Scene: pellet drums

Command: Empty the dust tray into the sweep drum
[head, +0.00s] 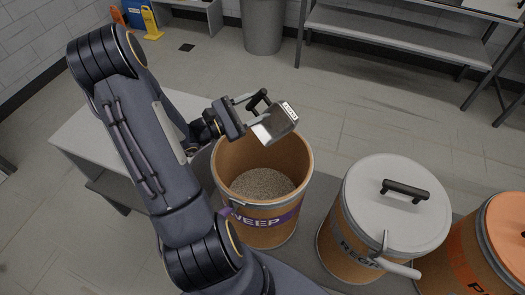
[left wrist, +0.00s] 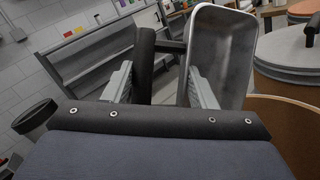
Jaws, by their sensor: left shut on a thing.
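The dust tray (head: 277,126) is a small grey metal scoop with a white label and a black handle (head: 259,102). My left gripper (head: 249,107) is shut on the handle and holds the tray, tilted, above the far rim of the sweep drum. In the left wrist view the black handle (left wrist: 144,65) stands between the fingers, and the tray (left wrist: 222,55) shows a bare grey inside; I see no dust in it. The sweep drum (head: 262,232) is brown, open, with a purple label and grainy tan material (head: 262,184) inside. My right gripper is not in view.
A drum with a closed grey lid (head: 397,207) stands to the right of the sweep drum, and an orange-lidded drum (head: 507,232) beyond it. A pale table (head: 98,128) is at the left. A grey bin (head: 262,27) and metal shelving (head: 385,40) stand behind, with clear floor between.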

